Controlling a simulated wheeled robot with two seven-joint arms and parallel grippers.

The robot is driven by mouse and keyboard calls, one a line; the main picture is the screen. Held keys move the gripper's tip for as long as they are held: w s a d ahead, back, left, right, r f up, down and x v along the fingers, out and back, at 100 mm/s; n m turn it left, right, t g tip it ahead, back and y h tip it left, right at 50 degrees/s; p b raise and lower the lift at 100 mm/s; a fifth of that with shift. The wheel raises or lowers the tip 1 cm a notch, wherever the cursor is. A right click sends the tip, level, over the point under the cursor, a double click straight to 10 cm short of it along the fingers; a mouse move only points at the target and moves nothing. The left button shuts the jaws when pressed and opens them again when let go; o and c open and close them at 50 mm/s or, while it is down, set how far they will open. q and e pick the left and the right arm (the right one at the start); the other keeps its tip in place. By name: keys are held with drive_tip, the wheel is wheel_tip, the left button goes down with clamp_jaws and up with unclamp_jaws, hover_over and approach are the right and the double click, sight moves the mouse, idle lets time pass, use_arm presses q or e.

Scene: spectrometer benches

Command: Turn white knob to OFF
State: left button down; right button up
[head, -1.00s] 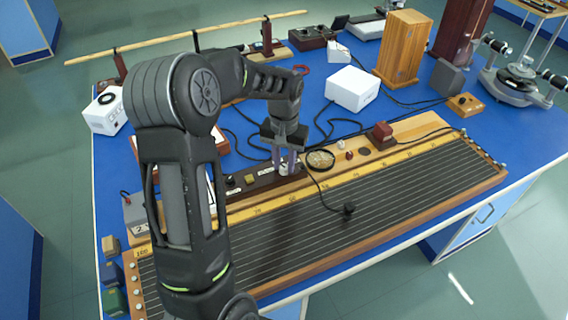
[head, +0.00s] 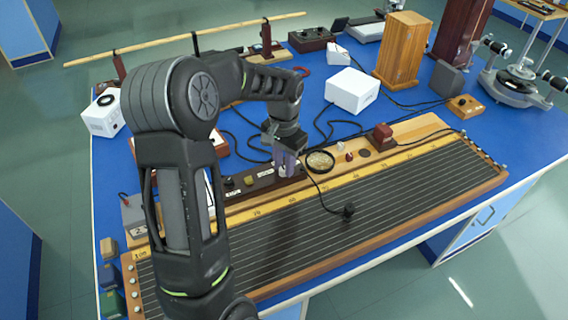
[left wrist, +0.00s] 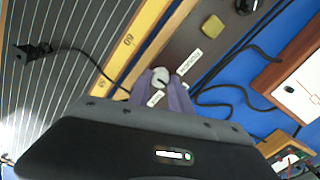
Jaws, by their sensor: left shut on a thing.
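The white knob (left wrist: 157,79) sits on a dark brown panel (left wrist: 187,42) in the left wrist view, with a dark pointer line across it. White labels lie beside it, too blurred to read surely. My left gripper (left wrist: 161,86) has its purple fingers on both sides of the knob, shut on it. In the head view the left gripper (head: 287,170) points down at the right part of the panel (head: 262,184), and its fingers hide the knob. My right gripper is not in view.
A yellowish knob (left wrist: 212,26) and a dark knob (left wrist: 245,5) stand along the same panel. The long wire board (head: 330,215) lies in front. A magnifier ring (head: 320,161) is close to the gripper's right. A black cable (head: 325,195) crosses the board.

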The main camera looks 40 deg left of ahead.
sight(284, 168)
use_arm(q)
drive_tip(key=c, duration=1.2)
unclamp_jaws()
drive_tip(key=shift+o, duration=0.2)
drive_tip(key=shift+r, duration=0.1)
wheel_tip(284, 168, up, 8)
drive_tip(key=shift+f+b, duration=0.2)
drive_tip(key=shift+b, duration=0.3)
